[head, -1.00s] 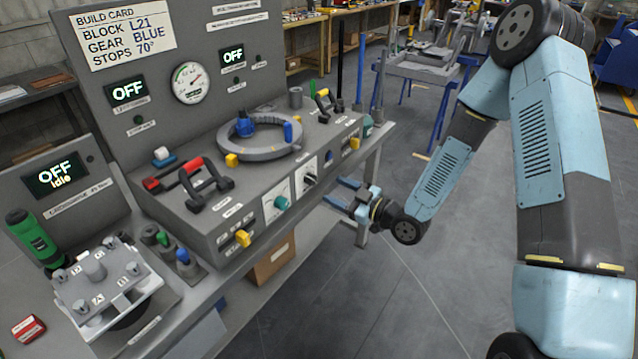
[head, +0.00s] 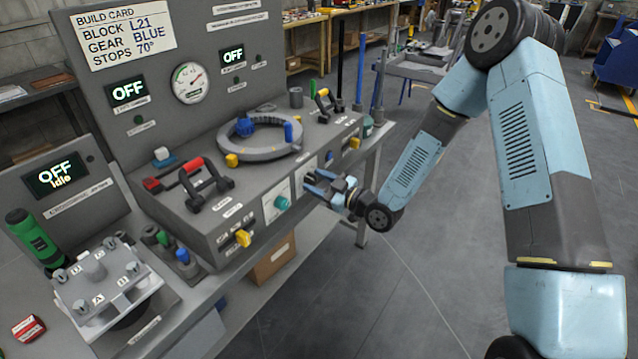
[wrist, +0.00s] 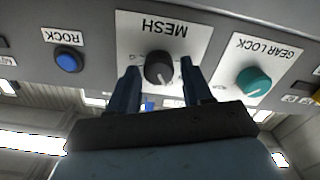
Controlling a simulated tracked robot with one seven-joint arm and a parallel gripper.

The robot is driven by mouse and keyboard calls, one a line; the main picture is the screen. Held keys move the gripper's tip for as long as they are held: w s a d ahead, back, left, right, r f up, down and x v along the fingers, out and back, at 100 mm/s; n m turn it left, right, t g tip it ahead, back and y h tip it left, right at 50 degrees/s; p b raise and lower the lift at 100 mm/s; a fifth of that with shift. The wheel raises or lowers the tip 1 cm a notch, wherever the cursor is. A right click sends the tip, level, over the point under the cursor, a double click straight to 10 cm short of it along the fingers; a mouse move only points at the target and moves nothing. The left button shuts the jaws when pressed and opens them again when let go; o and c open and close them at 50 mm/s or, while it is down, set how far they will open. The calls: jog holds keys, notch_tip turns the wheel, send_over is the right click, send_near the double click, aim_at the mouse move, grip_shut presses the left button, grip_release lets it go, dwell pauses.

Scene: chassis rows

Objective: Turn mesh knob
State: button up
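The mesh knob (wrist: 158,68) is a dark round knob on a white plate labelled MESH (wrist: 150,32), which reads upside down in the wrist view. My gripper (wrist: 157,80) is open, with one blue finger on each side of the knob in that view. I cannot tell whether the fingers touch it. In the head view my gripper (head: 322,184) is at the bench's front panel, right of the teal knob, and hides the mesh knob.
The teal gear lock knob (head: 281,203) is close beside the mesh plate; it also shows in the wrist view (wrist: 253,82). A blue rock button (wrist: 67,61) is on the other side. A yellow knob (head: 243,238) sits further left on the panel. Open floor lies right of the bench.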

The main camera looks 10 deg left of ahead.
jog(key=c, duration=0.7)
jog(key=shift+d+f, duration=0.1)
jog(key=shift+d, duration=0.15)
jog(key=shift+c, duration=0.4)
jog(key=shift+a, duration=0.15)
